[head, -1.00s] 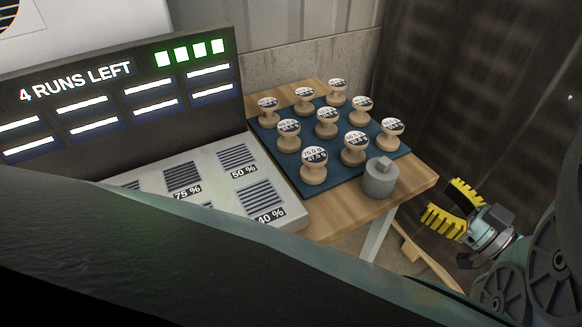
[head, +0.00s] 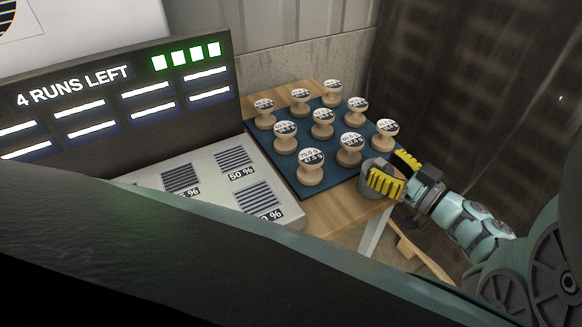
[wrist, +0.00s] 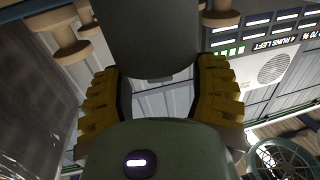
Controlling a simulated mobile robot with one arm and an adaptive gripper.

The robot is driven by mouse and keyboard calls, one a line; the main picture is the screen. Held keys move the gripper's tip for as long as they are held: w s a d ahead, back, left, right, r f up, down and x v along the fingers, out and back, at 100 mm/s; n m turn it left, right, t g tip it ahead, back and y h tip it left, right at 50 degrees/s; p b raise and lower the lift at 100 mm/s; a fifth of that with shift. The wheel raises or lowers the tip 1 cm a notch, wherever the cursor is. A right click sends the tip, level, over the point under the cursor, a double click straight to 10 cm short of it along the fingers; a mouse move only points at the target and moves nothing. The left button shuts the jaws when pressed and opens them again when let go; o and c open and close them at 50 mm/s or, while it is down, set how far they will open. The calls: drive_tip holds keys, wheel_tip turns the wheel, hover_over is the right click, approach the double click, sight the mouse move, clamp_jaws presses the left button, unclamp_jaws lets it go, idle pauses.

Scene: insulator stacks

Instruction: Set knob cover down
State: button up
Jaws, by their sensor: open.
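The grey knob cover (head: 364,179), a short cylinder, stands upright on the wooden table's near right corner. In the head view my gripper (head: 393,172) is at it, with one yellow finger in front and hiding much of it, the other behind. In the wrist view the grey cover (wrist: 155,35) lies between and just beyond the fingertips of my gripper (wrist: 160,70). The fingers are open, one on each side of it. I cannot tell whether either finger touches it.
Several wooden insulator knobs with white labelled tops (head: 322,123) stand on a blue mat (head: 313,187) close behind the cover. A grey panel with percent-marked pads (head: 219,195) and a dark display reading "4 RUNS LEFT" (head: 120,105) are at left. The table's right edge is close.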

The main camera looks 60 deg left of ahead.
sight(371, 165)
drive_tip(key=a, duration=0.3)
drive_tip(key=shift+s+a, duration=0.25)
drive_tip(key=shift+a, duration=0.05)
drive_tip(key=shift+o, duration=0.4)
drive_tip(key=shift+d, duration=0.1)
clamp_jaws()
drive_tip(key=shift+w, duration=0.1)
